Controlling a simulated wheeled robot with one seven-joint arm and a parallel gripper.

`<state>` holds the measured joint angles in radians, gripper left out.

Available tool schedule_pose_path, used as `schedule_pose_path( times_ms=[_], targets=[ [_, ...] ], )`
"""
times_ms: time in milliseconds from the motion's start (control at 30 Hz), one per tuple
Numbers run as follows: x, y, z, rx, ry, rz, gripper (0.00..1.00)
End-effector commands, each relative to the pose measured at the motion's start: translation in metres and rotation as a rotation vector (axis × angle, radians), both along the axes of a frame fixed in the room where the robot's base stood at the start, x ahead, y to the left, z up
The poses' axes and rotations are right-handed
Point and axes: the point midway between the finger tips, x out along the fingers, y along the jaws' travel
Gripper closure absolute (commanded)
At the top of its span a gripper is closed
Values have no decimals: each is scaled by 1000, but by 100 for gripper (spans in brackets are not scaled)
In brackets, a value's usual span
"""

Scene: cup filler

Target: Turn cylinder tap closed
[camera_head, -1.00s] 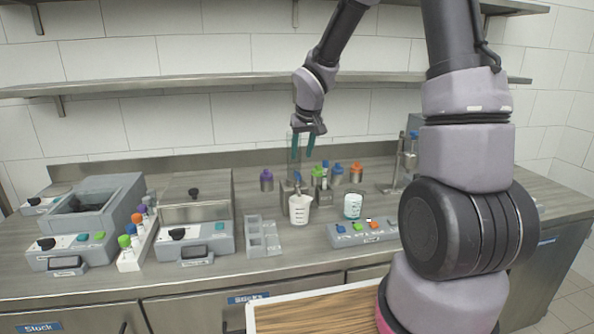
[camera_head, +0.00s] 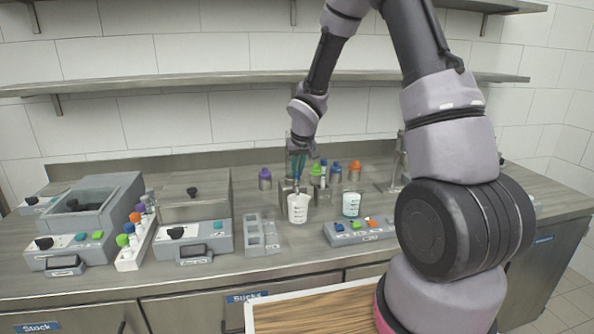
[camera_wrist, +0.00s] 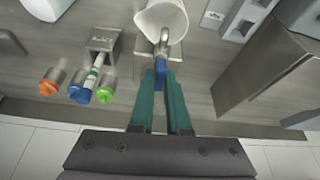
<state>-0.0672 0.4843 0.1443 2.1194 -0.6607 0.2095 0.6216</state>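The tap is a metal spout (camera_wrist: 163,40) with a blue handle (camera_wrist: 159,68) in the wrist view. Its spout points over a white beaker (camera_wrist: 152,16). My gripper (camera_wrist: 160,76) has two teal fingers, one on each side of the blue handle at the tips. The fingers stand apart; whether they touch the handle is not clear. In the head view my gripper (camera_head: 297,167) points down just above and behind the white beaker (camera_head: 298,208). The tap is mostly hidden there by the fingers and beaker.
Orange (camera_wrist: 51,81), blue and green capped bottles stand beside the tap in the wrist view. A beaker with blue-green markings (camera_head: 351,204) stands right of the white beaker, behind a button panel (camera_head: 358,230). A grey rack (camera_head: 262,236) stands to the left. A wall shelf (camera_head: 220,81) runs above.

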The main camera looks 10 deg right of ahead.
Motion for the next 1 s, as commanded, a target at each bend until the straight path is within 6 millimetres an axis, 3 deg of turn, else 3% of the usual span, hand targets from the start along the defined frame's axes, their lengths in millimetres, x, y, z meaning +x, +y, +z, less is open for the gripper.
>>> schedule_pose_path(
  times_ms=[467, 1000],
  targets=[
    [0, -2, 0, 2, 1, 58, 100],
    [2, -8, 0, 7, 1, 499, 100]
  ],
)
